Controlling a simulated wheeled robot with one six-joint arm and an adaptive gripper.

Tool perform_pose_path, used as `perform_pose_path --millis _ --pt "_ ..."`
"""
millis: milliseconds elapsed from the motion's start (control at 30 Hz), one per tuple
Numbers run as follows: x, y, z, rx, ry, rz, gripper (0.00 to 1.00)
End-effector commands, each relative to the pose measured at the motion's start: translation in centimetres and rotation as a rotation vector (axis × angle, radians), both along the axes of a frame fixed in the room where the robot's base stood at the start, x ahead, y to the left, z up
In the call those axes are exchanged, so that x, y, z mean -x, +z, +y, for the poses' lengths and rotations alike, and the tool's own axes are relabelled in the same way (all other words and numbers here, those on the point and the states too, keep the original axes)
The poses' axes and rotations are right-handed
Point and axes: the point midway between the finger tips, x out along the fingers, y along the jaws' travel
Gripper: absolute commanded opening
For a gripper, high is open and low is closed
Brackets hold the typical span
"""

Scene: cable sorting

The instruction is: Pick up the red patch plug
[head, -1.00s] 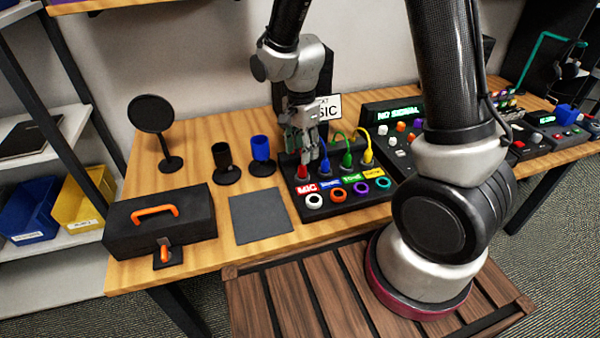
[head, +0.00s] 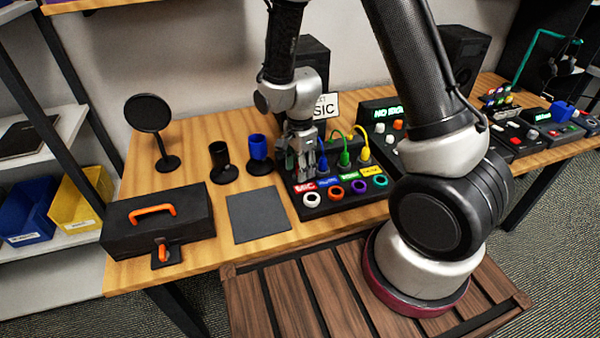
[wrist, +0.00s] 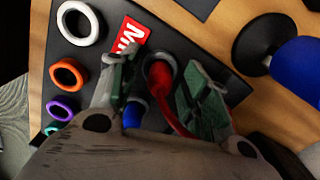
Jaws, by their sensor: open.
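The red patch plug (wrist: 159,76) stands in a socket beside the red MIC label (wrist: 130,36) on the black panel (wrist: 98,13). Its red cable (wrist: 178,118) runs back under my gripper. My gripper (wrist: 163,88) is open, with one green-padded finger on each side of the plug; I cannot tell if either touches it. In the head view my gripper (head: 303,177) points down over the panel's left end and hides the red plug. The blue plug (wrist: 132,116) shows partly beside the left finger in the wrist view.
Blue, green (head: 344,159) and yellow (head: 364,154) plugs stand in a row right of my gripper. Coloured rings, such as the white one (head: 312,200), line the panel front. Black (head: 221,160) and blue (head: 259,150) cups stand left. A grey mat (head: 258,217) lies clear.

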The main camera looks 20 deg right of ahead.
Motion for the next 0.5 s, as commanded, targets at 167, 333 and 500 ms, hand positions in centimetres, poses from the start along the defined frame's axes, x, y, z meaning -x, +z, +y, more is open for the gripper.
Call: perform_pose_path --millis 167,333,500 --pt "0.01 0.02 0.01 0.0 0.0 0.0 0.25" --pt "0.01 0.03 0.01 0.0 0.0 0.0 0.0" --pt "0.0 0.04 0.01 0.0 0.0 0.0 0.0"
